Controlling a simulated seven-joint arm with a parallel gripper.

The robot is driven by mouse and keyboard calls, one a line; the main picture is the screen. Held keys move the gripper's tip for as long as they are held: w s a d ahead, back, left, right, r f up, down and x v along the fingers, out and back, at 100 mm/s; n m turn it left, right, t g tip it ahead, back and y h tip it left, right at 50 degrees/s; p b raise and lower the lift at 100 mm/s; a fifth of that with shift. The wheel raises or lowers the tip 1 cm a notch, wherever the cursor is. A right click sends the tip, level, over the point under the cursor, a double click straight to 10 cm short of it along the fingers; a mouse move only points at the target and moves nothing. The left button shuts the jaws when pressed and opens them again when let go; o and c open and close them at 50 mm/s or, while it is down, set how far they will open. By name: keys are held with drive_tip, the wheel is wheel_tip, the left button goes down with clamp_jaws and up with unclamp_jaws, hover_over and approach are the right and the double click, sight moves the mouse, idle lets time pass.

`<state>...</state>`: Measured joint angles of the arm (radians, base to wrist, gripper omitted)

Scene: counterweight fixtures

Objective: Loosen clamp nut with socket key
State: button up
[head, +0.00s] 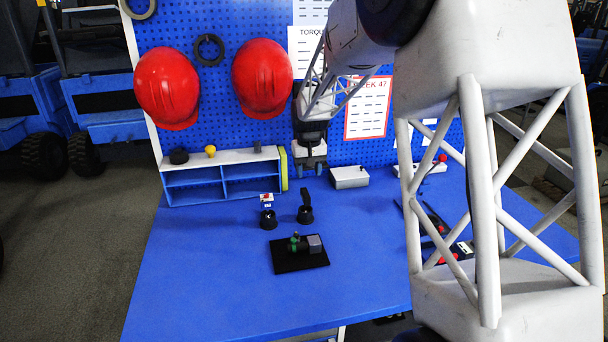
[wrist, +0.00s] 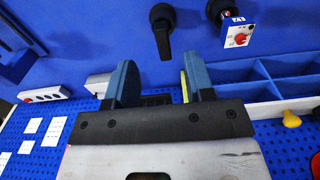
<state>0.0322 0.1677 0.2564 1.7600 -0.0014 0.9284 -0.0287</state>
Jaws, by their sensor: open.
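A dark base plate (head: 290,264) lies mid-table with a grey block (head: 314,243) and a green part (head: 295,241) on it; the clamp nut is too small to make out. Behind it stand two black round holders. The right one (head: 305,215) carries a black upright tool (head: 305,196), also in the wrist view (wrist: 164,40). The left one (head: 268,220) carries a piece with a white label and red knob (head: 266,199), also in the wrist view (wrist: 237,35). I cannot tell which is the socket key. My gripper (head: 309,173) is open and empty, behind and above the holders.
A blue shelf (head: 222,186) with a yellow knob (head: 210,151) on top stands at the back left. A grey box (head: 349,178) stands right of my gripper. Dark tools (head: 436,225) lie at right, partly hidden by my arm. The front table is clear.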

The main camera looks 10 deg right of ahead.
hover_over(306, 192)
wheel_tip(306, 192, down, 6)
drive_tip(key=shift+s+a+r, duration=0.1)
drive_tip(key=shift+r, duration=0.15)
drive_tip(key=shift+f, duration=0.25)
drive_tip(key=shift+f, duration=4.25)
drive_tip(key=shift+c, duration=0.5)
clamp_jaws()
